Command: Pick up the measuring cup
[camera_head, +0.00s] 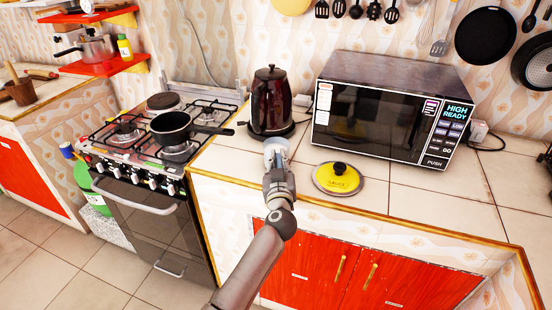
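A small pale, whitish-blue cup-like thing (282,143), which looks like the measuring cup, is on the counter at the tip of my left gripper, just in front of the dark red kettle. My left gripper (274,158) reaches in from the bottom of the picture and overlaps the near side of the cup. The gripper's own body hides its fingers, so I cannot tell whether they are closed on the cup. My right gripper cannot be made out; a small dark shape at the right edge is too cut off to name.
A dark red kettle (271,104) stands right behind the cup. A microwave (368,112) and a yellow-topped lid (338,178) are to the right. A stove with a black pan (172,126) is to the left. The tiled counter (440,207) is clear at the front right.

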